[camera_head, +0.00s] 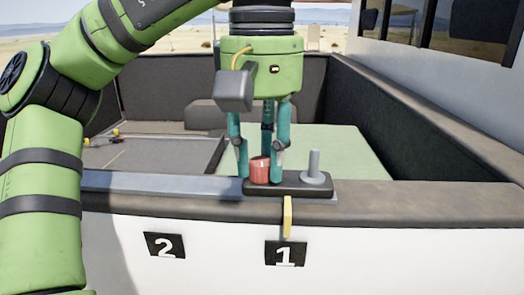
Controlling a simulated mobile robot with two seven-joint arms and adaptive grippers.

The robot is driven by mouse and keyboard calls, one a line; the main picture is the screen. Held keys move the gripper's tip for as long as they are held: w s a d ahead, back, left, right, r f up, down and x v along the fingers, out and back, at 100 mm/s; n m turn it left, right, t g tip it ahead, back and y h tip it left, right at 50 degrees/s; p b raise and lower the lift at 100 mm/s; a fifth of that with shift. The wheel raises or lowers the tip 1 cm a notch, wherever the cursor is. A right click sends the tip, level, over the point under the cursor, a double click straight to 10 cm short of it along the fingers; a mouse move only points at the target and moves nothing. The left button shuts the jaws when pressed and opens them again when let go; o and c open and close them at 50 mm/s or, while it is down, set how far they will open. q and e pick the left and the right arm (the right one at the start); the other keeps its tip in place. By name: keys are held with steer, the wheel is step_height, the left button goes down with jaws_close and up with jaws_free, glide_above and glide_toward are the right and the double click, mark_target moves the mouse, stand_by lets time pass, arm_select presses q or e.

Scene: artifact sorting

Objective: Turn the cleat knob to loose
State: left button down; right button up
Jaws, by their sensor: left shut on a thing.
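The cleat knob (260,170) is a short red cylinder on a dark base plate (290,190) on the boat's rim. A grey post (314,168) stands on the same plate to the right of the knob. My left gripper (260,165) points down from above with its teal fingers around the red knob and is shut on it. A finger partly covers the knob's sides. I cannot read the knob's setting. My right gripper is not in view.
A yellow tab (288,216) hangs below the plate, above a black "1" sign (285,254). A black "2" sign (165,246) is to the left. Behind the rim (420,200) lies a green floor (345,150), with a tool (100,138) at the left. A dark wall (420,125) bounds the right.

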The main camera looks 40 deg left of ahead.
mark_target(261, 161)
arm_select(q)
steer(key=n, duration=1.2)
steer(key=shift+n, duration=2.1)
steer(key=c, duration=0.9)
jaws_free()
steer(key=shift+c, duration=0.2)
steer(key=shift+r, duration=3.8)
